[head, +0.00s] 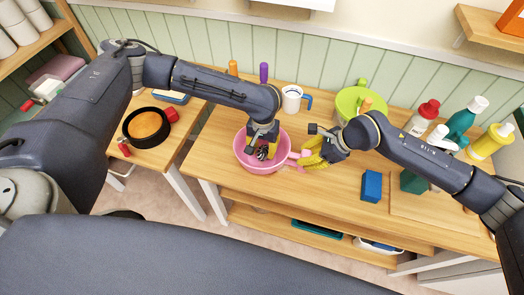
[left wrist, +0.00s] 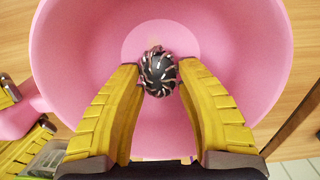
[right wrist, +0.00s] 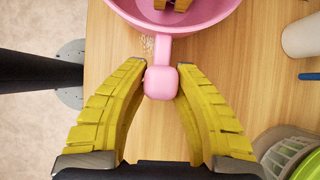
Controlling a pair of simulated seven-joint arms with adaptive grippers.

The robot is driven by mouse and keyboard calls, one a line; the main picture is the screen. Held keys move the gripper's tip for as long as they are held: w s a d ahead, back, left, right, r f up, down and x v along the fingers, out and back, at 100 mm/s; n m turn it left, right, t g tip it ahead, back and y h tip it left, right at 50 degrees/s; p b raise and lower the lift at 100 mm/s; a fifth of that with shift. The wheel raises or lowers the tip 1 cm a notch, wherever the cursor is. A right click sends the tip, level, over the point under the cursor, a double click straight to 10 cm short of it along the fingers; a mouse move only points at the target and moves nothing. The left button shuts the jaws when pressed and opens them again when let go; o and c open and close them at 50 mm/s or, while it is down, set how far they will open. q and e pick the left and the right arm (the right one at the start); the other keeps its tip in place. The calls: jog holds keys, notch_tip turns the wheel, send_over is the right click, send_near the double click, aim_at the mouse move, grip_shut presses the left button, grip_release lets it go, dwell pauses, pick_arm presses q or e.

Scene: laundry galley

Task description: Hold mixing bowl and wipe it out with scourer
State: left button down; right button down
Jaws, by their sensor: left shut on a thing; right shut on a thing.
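The pink mixing bowl (head: 243,153) stands upright on the wooden counter, with its handle pointing right. My right gripper (head: 308,153) is shut on the bowl's handle; the right wrist view shows the handle's pink end (right wrist: 161,82) between the yellow fingers. The scourer (left wrist: 158,73) is a dark ball with pale curled strands. My left gripper (head: 263,143) reaches down into the bowl and is shut on the scourer. In the left wrist view the scourer is over the bowl's paler round bottom. I cannot tell whether it touches the bottom.
A blue block (head: 372,186) and a green block (head: 413,182) lie to the right. Several bottles stand at the back right. A black pan (head: 131,138) is on the left-hand surface, beyond a gap.

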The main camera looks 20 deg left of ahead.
pick_arm(q)
jog(key=shift+s, duration=0.1)
pick_arm(e)
jog(key=shift+f, duration=0.1)
pick_arm(q)
jog(key=shift+s, duration=0.65)
jog(key=shift+w, duration=0.1)
jog(key=shift+w, duration=0.7)
jog(key=shift+s, duration=0.1)
jog(key=shift+s+f, duration=0.1)
jog(key=shift+s, duration=0.65)
pick_arm(e)
jog(key=shift+d, duration=0.1)
pick_arm(q)
jog(key=shift+w, duration=0.15)
pick_arm(e)
jog(key=shift+s, duration=0.1)
pick_arm(q)
jog(key=shift+w, duration=0.7)
